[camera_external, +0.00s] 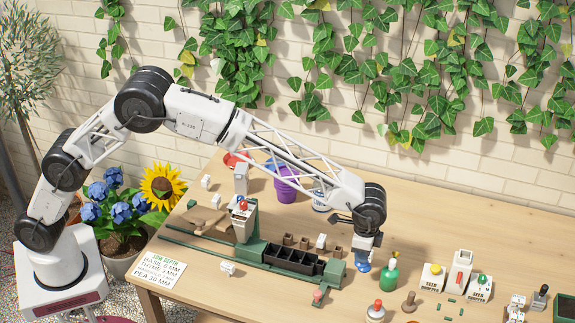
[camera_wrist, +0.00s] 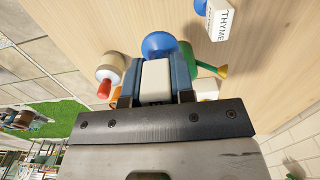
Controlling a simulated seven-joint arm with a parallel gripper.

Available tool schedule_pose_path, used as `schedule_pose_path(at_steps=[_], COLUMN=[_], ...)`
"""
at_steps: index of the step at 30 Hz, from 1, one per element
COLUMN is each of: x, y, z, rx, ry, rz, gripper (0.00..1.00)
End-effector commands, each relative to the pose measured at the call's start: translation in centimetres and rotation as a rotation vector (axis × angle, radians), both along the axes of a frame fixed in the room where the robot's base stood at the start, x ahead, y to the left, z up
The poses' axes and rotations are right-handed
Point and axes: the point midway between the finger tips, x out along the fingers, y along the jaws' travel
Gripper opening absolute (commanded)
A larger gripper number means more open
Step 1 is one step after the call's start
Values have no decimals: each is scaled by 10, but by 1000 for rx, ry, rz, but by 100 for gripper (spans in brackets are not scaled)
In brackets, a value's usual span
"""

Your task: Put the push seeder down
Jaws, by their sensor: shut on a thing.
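My gripper (camera_external: 364,243) is over the right-middle part of the wooden table, pointing down. It is shut on the push seeder, whose blue rounded end (camera_external: 363,265) shows just below the jaws. In the wrist view, the seeder's white body (camera_wrist: 156,78) sits between the two jaws, with the wide blue end (camera_wrist: 159,45) beyond the tips. I cannot tell whether the blue end touches the table. The green bottle (camera_external: 389,277) stands close to its right.
A green frame with a dark cell tray (camera_external: 293,262) lies left of my gripper. A red-topped bottle (camera_external: 376,313), a wooden dibber (camera_external: 409,303) and seed boxes (camera_external: 459,270) stand to the right. A purple pot (camera_external: 286,188) stands behind. Bare table lies at the back right.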

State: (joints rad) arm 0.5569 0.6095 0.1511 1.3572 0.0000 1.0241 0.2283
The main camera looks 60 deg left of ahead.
Motion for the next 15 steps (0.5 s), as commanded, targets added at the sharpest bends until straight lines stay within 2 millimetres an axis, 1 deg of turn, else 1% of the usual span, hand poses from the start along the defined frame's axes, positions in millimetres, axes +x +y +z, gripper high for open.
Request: schedule_pose_path(at_steps=[5, 8, 12, 13, 15], x=[0, 0, 0, 3, 8], y=[0, 0, 0, 8, 21], z=[20, 35, 61, 57, 56], rx=[-1, -1, -2, 0, 1], ry=[-1, -2, -4, 0, 1], rz=[0, 0, 0, 3, 3], gripper=[0, 0, 0, 0, 0])
